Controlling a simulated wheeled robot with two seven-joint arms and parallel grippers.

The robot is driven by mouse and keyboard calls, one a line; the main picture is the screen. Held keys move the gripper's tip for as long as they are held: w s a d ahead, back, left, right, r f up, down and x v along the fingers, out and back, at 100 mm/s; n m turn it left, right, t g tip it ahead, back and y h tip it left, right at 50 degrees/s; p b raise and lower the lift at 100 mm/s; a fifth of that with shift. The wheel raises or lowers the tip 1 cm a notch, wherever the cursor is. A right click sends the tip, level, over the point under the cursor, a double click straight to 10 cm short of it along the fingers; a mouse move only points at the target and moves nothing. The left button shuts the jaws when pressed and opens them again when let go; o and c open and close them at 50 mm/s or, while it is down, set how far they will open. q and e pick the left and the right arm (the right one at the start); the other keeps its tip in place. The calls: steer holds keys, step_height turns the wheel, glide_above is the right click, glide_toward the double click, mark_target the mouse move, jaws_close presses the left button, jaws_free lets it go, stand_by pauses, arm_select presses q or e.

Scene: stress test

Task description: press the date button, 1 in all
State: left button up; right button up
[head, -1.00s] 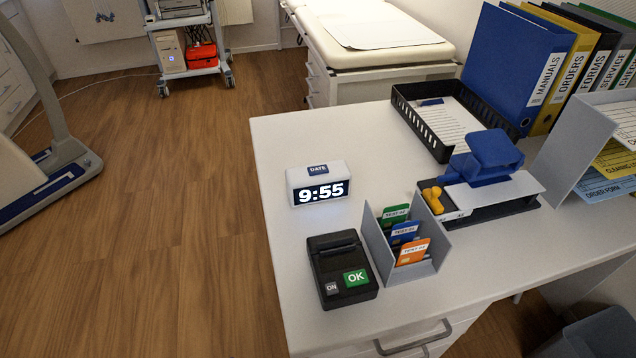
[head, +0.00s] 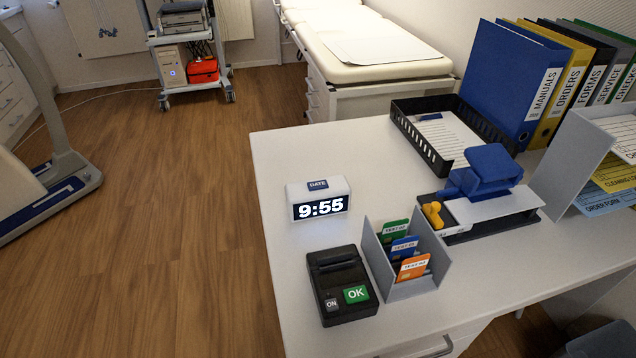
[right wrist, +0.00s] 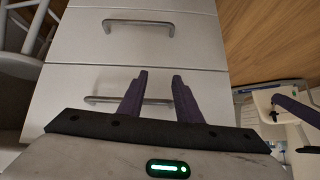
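A small white digital clock (head: 343,187) stands on the desk near its left edge, with 9:55 lit on its dark front. The blue date button (head: 317,185) is on top of the clock, labelled DATE. Neither gripper shows in the head view. In the right wrist view my right gripper (right wrist: 160,82) has two dark purple fingers standing apart with nothing between them. It faces white drawer fronts with metal handles, away from the clock. My left gripper is in no view.
A black card terminal (head: 341,275) with ON and OK keys sits in front of the clock. A grey card holder (head: 425,283) with several cards is beside it. A black tray (head: 427,147), blue stamp-like device (head: 487,170) and binders (head: 512,85) stand further right. Desk around the clock is clear.

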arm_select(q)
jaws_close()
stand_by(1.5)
